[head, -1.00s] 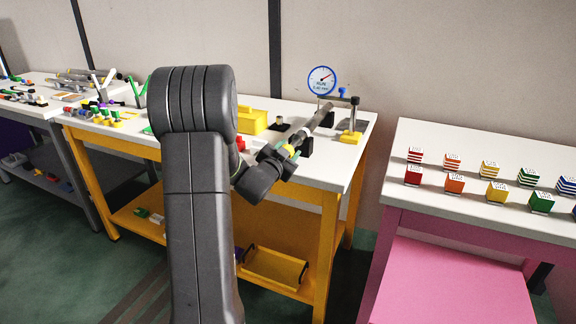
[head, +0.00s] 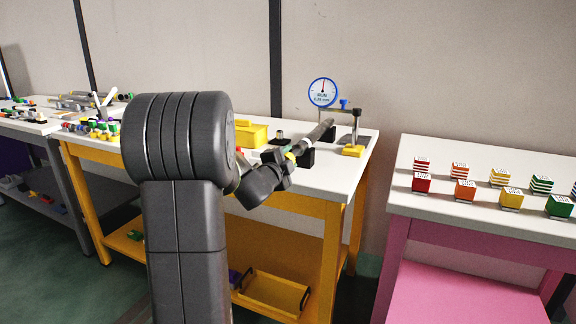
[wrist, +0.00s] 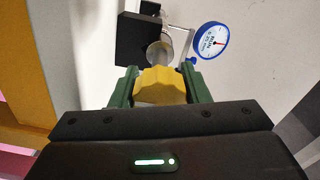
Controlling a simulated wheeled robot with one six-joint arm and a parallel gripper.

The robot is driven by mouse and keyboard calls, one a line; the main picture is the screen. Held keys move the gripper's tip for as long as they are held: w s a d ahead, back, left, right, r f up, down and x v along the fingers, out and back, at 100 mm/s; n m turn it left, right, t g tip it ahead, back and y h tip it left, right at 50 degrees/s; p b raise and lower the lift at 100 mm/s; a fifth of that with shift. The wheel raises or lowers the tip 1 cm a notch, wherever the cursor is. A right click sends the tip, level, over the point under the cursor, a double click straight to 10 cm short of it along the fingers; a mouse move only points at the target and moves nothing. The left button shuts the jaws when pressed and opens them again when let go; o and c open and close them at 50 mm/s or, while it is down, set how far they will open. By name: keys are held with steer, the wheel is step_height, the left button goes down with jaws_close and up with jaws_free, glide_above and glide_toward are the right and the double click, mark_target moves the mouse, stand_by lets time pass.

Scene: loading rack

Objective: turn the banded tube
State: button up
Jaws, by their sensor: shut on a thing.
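The grey tube (head: 318,133) lies on black supports (head: 304,156) at the right end of the white-topped bench, sloping up to the right in the head view. In the wrist view the tube (wrist: 160,55) runs away from me past a black block (wrist: 138,38). My gripper (wrist: 160,88) is shut on the yellow piece (wrist: 160,84) at the tube's near end, with a green finger on each side. In the head view my gripper (head: 290,160) is small and partly merged with the dark arm. The tube's bands are not clear.
A dial gauge (head: 322,92) on a stand with a yellow foot (head: 353,151) rises behind the tube; it also shows in the wrist view (wrist: 212,40). A yellow box (head: 250,133) stands left of the tube. A pink table (head: 470,205) with coloured blocks is at right.

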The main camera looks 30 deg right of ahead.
steer(key=shift+m, duration=0.3)
steer(key=o, duration=1)
steer(key=v, duration=1.3)
steer(key=shift+s+a, duration=0.3)
steer(key=shift+w+d, duration=0.1)
